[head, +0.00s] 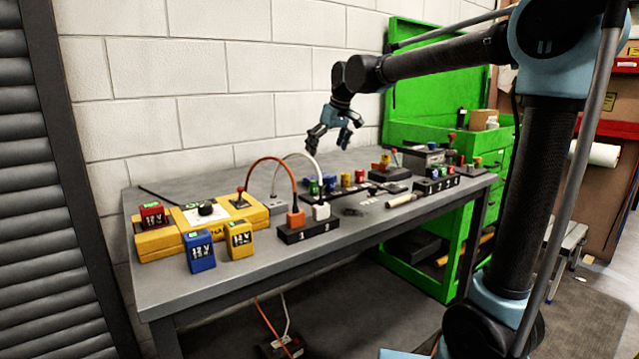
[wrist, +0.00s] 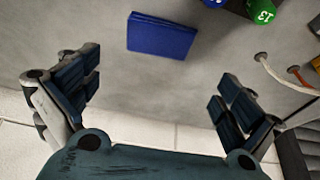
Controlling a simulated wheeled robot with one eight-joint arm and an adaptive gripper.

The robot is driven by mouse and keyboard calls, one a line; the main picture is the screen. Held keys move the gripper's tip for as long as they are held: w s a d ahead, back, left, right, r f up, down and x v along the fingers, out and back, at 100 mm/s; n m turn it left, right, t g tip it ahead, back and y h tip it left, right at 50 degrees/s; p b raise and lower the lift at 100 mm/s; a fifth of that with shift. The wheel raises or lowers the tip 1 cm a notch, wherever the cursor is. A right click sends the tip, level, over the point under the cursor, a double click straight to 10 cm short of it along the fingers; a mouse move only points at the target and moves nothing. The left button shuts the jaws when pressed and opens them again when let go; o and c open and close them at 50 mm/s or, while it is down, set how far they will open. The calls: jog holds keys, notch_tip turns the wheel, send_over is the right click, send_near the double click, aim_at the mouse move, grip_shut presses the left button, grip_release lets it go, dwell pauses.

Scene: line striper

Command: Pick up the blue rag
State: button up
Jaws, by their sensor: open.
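The blue rag (wrist: 160,36) lies flat on the grey table top in the wrist view, as a folded rectangle near the upper middle. In the head view my gripper (head: 335,136) hangs above the back of the workbench, near the wall, clear of the table top.
Colored cylinders (wrist: 262,12) and white and orange cables (wrist: 285,72) are near the rag. The workbench (head: 240,282) also carries battery blocks (head: 200,252), a yellow unit (head: 160,238) and black socket blocks (head: 308,230). A green cabinet (head: 410,105) stands at the right. The white wall is close behind.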

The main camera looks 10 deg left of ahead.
aim_at(320, 176)
jog(key=x, duration=1)
jog(key=shift+d+f, duration=0.2)
jog(key=shift+f, duration=0.05)
jog(key=c, duration=0.7)
